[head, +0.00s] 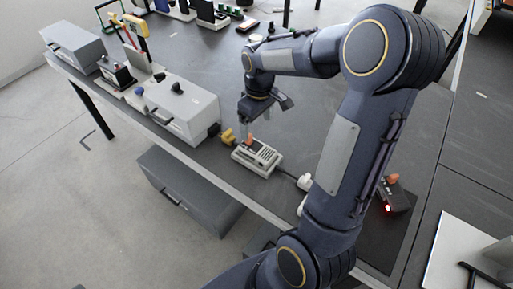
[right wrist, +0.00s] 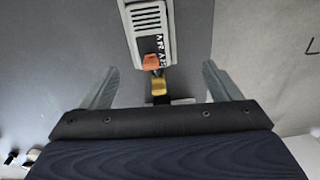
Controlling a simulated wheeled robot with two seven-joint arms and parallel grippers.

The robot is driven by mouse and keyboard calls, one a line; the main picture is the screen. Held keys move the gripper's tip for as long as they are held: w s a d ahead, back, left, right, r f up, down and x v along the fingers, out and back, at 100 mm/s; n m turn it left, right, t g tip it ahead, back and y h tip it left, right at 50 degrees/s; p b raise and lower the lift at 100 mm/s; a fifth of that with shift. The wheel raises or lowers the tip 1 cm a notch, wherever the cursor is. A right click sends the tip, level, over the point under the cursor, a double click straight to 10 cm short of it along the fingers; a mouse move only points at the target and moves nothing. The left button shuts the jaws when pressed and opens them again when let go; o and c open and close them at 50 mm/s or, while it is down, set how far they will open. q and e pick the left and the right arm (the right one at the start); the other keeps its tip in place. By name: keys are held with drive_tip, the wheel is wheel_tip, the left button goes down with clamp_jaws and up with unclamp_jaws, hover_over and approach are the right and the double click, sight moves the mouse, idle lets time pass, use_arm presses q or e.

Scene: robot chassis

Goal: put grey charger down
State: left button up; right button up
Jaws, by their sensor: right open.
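The grey charger (head: 262,152), a light box with a slotted grille and an orange part on top, lies on the dark table near its front edge. A yellow connector (head: 228,136) is at its left end. My right gripper (head: 262,113) is just above and behind it, with its fingers apart. In the right wrist view the open fingers (right wrist: 158,82) are empty of the charger body (right wrist: 149,18), which lies ahead of them; the yellow connector (right wrist: 159,87) shows between them. My left gripper is not in view.
A grey metal case (head: 180,108) stands left of the charger on the table. A dark device with a red light (head: 391,198) lies at the right. A grey drawer box (head: 188,190) is below the table edge. Bare table surface lies behind the gripper.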

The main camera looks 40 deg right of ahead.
drive_tip(key=s+a+r+m+t+y, duration=0.1)
drive_tip(key=s+a+r+m+t, duration=0.1)
drive_tip(key=s+a, duration=0.5)
drive_tip(key=s+a+r+m+t+y, duration=0.2)
drive_tip(key=s+a, duration=0.5)
drive_tip(key=s, duration=0.4)
wheel_tip(320, 180, up, 3)
drive_tip(key=shift+a+f+m+t, duration=0.2)
drive_tip(key=shift+m+t, duration=0.1)
drive_tip(key=shift+t, duration=0.3)
drive_tip(key=shift+s+d, duration=0.1)
